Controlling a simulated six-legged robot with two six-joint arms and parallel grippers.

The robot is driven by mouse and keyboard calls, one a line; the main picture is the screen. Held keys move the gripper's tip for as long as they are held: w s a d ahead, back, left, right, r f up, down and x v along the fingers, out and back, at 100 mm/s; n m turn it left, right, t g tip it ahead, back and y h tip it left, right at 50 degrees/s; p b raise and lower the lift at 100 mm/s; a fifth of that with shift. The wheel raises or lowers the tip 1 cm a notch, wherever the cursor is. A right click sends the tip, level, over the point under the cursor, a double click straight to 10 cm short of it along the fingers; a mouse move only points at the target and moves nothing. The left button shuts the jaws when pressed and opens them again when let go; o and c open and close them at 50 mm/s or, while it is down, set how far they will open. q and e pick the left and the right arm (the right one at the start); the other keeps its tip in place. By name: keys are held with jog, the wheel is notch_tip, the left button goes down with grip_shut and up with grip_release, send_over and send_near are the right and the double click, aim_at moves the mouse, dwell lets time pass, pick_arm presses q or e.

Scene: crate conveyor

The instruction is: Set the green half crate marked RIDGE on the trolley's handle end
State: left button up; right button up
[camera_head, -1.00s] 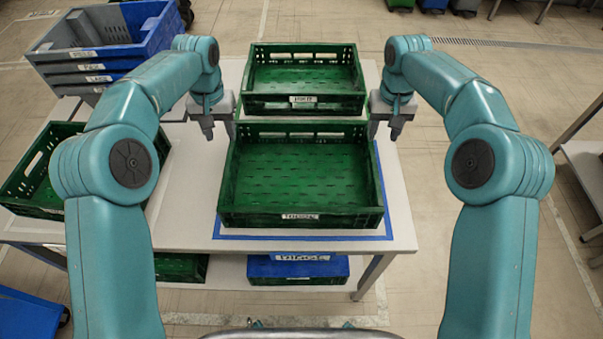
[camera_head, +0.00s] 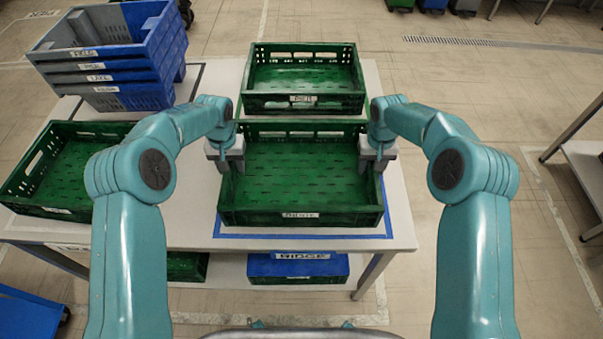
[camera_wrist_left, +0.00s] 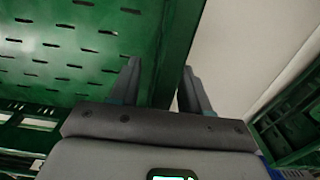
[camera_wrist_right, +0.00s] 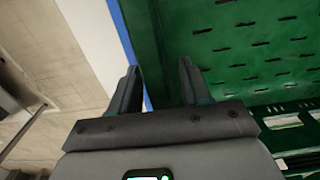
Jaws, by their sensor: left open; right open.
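A green half crate (camera_head: 255,217) stands on the white table inside a blue tape outline, nearest me. Its front label is small and blurred; it may read RIDGE. My left gripper (camera_head: 233,166) is open at its left wall; in the left wrist view its fingers (camera_wrist_left: 160,88) straddle the wall (camera_wrist_left: 178,45), one inside, one outside. My right gripper (camera_head: 376,167) is open at its right wall; in the right wrist view its fingers (camera_wrist_right: 157,88) straddle that wall (camera_wrist_right: 148,45). The crate is empty. I cannot surely identify the trolley; a blue flat surface (camera_head: 28,318) shows at the lower left.
Another green crate (camera_head: 257,102) stands directly behind, and a third (camera_head: 38,208) to the left. Several blue and grey crates (camera_head: 115,78) are stacked at the back left.

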pick_arm(q)
jog(key=shift+s+a+r, duration=0.1)
jog(key=shift+s, duration=0.05)
pick_arm(e)
jog(key=shift+s+a+r, duration=0.1)
jog(key=shift+s+r, duration=0.05)
pick_arm(q)
grip_shut()
pick_arm(e)
grip_shut()
pick_arm(q)
jog(key=shift+r, duration=0.1)
pick_arm(e)
jog(key=shift+r, duration=0.1)
